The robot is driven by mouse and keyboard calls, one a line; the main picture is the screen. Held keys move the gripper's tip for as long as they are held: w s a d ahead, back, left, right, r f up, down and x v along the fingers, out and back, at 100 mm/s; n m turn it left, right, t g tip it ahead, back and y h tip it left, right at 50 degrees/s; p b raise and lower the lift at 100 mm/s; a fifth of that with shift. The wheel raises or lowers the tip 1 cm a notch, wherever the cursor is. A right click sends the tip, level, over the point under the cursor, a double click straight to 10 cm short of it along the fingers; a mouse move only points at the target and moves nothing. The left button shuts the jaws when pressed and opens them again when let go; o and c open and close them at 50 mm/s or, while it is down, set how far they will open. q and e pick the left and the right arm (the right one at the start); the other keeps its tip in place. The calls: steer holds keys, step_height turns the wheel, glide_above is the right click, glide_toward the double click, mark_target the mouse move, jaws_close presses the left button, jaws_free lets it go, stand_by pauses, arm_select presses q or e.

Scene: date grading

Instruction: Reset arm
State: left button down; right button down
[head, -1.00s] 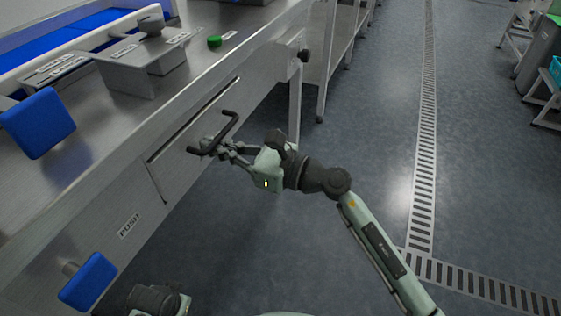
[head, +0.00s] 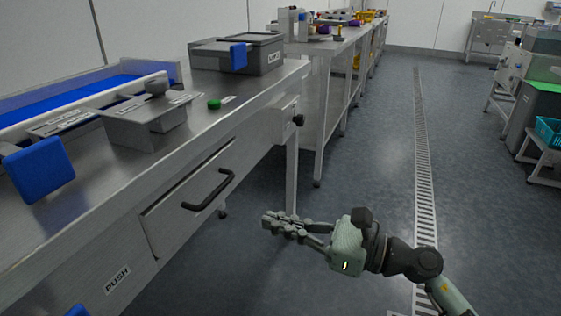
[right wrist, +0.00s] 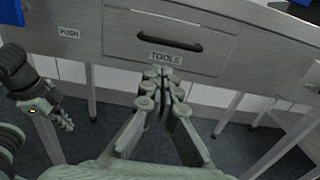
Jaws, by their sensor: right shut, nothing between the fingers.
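My right gripper (head: 270,222) is in front of the steel bench, over the floor, with its fingers together and empty. It is apart from the black drawer handle (head: 208,191), to the handle's lower right in the head view. In the right wrist view my right gripper (right wrist: 160,76) points at the drawer front (right wrist: 130,52), which is labelled TOOLS and looks flush with the bench. My left gripper (right wrist: 64,121) shows small at the left of the right wrist view; its finger opening is unclear. It is not seen in the head view.
The bench top holds a blue pad (head: 40,168), a green button (head: 214,104) and a grey bin (head: 268,58). A PUSH label (head: 117,281) is on the bench front. Open floor with a drain grate (head: 424,170) lies to the right.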

steer(key=w+d+r+m+t+h, duration=0.1)
steer(key=w+d+m+t+h, duration=0.25)
steer(key=d+m+t, duration=0.45)
steer(key=w+d+r+m+t+h, duration=0.1)
steer(key=w+d+m+t+h, duration=0.3)
steer(key=m, duration=0.8)
steer(key=w+d+f+m+h+p, duration=0.1)
steer(key=d+f+m+h, duration=0.8)
steer(key=m, duration=0.3)
steer(key=s+d+f+m+g+h, duration=0.3)
steer(key=s+d+f+m+g, duration=0.1)
steer(key=d+f+m, duration=0.4)
arm_select(q)
steer(key=f, duration=0.3)
steer(key=f+p, duration=0.1)
steer(key=f, duration=0.1)
steer(key=shift+w+d, duration=0.25)
arm_select(e)
steer(key=s+d+f+m+g, duration=0.2)
steer(key=s+f+m+g, duration=0.6)
steer(key=s+f, duration=1)
steer(key=s+g, duration=0.2)
steer(key=s, duration=0.1)
steer(key=shift+s+f+m+y, duration=0.3)
steer(key=shift+s+f+y, duration=0.05)
steer(key=shift+s+f, duration=0.05)
steer(key=shift+d, duration=0.1)
